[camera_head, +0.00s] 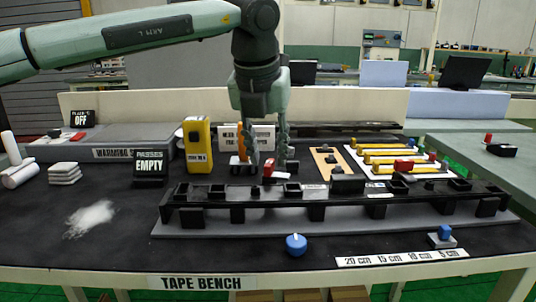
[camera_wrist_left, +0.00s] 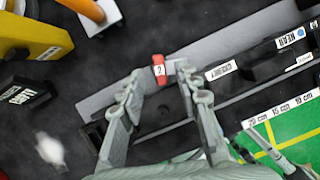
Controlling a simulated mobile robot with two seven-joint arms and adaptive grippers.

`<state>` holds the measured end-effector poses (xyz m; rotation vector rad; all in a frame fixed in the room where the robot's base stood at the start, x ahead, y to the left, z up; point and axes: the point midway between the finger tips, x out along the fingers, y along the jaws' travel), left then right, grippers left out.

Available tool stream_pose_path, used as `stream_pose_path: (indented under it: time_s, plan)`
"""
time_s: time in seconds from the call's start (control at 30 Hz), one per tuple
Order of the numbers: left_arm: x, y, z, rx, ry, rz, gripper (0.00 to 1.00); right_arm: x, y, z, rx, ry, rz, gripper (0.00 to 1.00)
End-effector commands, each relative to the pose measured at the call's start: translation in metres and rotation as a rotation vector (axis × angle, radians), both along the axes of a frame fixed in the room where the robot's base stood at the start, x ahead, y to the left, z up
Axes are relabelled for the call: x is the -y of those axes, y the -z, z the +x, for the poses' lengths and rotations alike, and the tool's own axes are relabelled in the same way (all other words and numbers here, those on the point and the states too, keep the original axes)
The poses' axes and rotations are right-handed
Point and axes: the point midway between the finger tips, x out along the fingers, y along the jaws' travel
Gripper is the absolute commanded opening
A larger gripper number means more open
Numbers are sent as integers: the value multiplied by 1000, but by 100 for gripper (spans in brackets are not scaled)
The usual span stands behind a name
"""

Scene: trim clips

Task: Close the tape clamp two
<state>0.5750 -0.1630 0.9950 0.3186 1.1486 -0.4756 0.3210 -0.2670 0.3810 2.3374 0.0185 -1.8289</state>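A small red clamp lever with a white label (camera_head: 268,168) stands at the back edge of the long black rail (camera_head: 237,213). It also shows in the left wrist view (camera_wrist_left: 159,69), where its label mark is too small to read surely. I take it for tape clamp two. My left gripper (camera_head: 266,160) points down over the rail with its fingers apart. In the left wrist view my left gripper (camera_wrist_left: 160,70) has one fingertip on each side of the red lever, with gaps visible. The lever's base is partly hidden. My right gripper is not in view.
A yellow box (camera_head: 197,145) and an EMPTY sign (camera_head: 150,168) stand left of the gripper. A white tray (camera_head: 365,158) with yellow bars lies behind the rail at right. A blue knob (camera_head: 296,244) sits in front. The bench's left front is mostly clear.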

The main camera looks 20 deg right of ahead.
Motion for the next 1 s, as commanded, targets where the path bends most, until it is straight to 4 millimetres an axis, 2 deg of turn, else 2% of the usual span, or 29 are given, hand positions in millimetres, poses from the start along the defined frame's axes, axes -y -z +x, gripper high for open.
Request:
stream_pose_path:
  time_s: [0.2, 0.47, 0.73, 1.0]
  plan:
    - [4, 17, 6, 0, 0, -1, 33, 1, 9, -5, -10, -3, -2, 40]
    - [5, 19, 6, 0, 0, -1, 33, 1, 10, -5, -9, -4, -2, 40]
    - [4, 18, 6, 0, 0, -1, 0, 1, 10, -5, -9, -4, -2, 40]
    - [4, 18, 7, 0, 4, -1, 0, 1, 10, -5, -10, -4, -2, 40]
